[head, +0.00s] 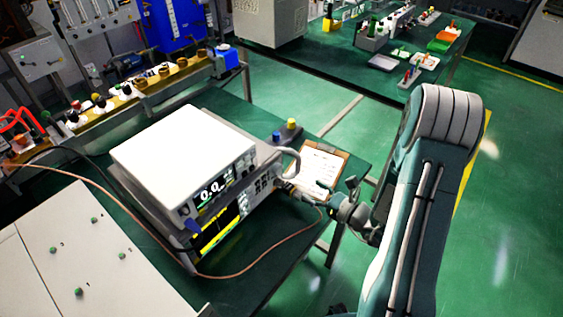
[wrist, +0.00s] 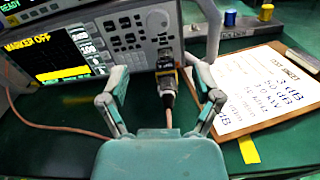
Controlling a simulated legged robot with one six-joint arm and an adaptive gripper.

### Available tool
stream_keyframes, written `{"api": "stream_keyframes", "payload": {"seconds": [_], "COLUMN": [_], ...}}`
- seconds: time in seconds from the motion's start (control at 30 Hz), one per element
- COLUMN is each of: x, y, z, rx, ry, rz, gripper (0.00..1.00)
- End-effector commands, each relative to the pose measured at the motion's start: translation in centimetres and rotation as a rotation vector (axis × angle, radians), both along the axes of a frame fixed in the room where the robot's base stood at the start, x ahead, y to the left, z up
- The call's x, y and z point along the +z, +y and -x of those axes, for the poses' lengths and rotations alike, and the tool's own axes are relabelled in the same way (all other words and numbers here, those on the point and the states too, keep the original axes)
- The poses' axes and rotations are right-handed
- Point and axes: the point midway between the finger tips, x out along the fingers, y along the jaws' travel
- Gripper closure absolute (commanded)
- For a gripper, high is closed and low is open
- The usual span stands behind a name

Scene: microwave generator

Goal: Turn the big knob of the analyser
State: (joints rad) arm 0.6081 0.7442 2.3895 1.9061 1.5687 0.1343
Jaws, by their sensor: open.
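The analyser (head: 222,232) is the lower of two stacked instruments on the green bench. In the wrist view its front panel (wrist: 122,57) has a lit screen with yellow "MARKER OFF" text, several small buttons and a round grey knob (wrist: 157,20) near the top, right of the keypad. My gripper (head: 284,186) is at the right end of this panel. In the wrist view my gripper (wrist: 158,75) is open, its fingers on either side of a cable connector (wrist: 167,82) below the knob. Whether a finger touches the panel I cannot tell.
A white-topped instrument (head: 185,150) sits on the analyser. A grey handle (wrist: 214,25) stands out right of the panel. A copper-coloured cable (head: 270,238) loops across the bench. A clipboard (wrist: 275,60) lies to the right, with blue and yellow pieces behind it.

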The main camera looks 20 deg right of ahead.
Motion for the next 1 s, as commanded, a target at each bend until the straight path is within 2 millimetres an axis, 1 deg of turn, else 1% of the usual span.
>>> {"api": "stream_keyframes", "payload": {"seconds": [0.17, 0.5, 0.63, 0.8, 1.0], "x": [-0.1, 0.0, 0.0, 0.0, 0.0], "y": [1.0, 4.7, 5.7, 6.3, 6.4], "z": [-1.3, -6.3, -7.7, -8.7, -8.8], "rx": [0.002, 0.005, 0.003, 0.001, 0.0], "ry": [0.0, -0.001, -0.001, 0.0, 0.0], "rz": [0.0, 0.0, 0.001, 0.0, 0.0], "gripper": [0.18, 0.18, 0.18, 0.18, 0.18]}}
